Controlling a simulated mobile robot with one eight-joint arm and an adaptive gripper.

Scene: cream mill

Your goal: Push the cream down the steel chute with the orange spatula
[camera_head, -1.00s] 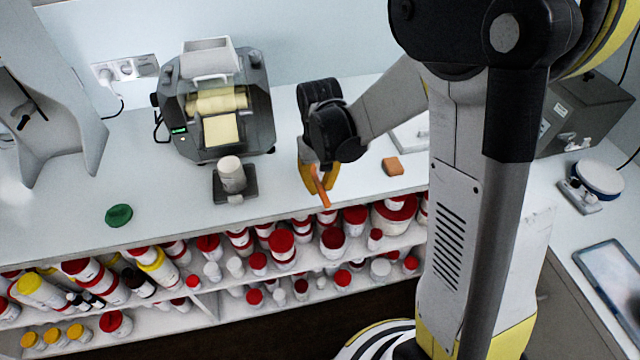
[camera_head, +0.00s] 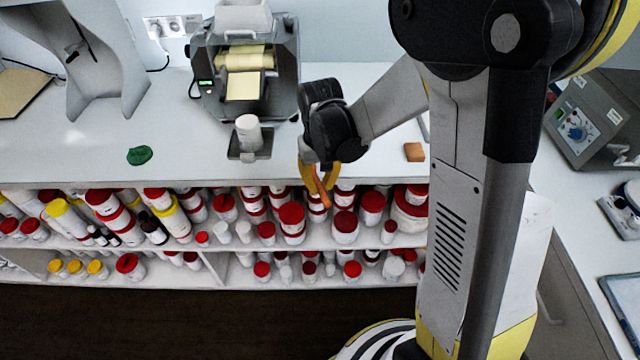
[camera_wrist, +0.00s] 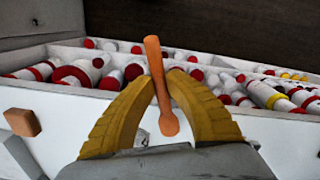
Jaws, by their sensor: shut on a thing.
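The cream mill (camera_head: 283,78) stands at the back of the counter. Pale yellow cream (camera_head: 243,86) covers its sloping front, so little of the steel chute shows. A white jar (camera_head: 248,134) stands on a small dark platform (camera_head: 236,153) below it. My gripper (camera_head: 320,182) is shut on the orange spatula (camera_head: 319,190) in front of the counter edge, to the right of and nearer than the mill. In the wrist view, the yellow fingers (camera_wrist: 160,85) close around the spatula (camera_wrist: 155,62); its wider rounded end points toward the wrist.
A green flat object (camera_head: 139,155) lies on the counter at left, and an orange-brown block (camera_head: 414,152) at right. Below the counter, shelves hold several red-lidded containers (camera_head: 292,222). A grey stand (camera_head: 112,70) is at back left. Counter space left of the mill is clear.

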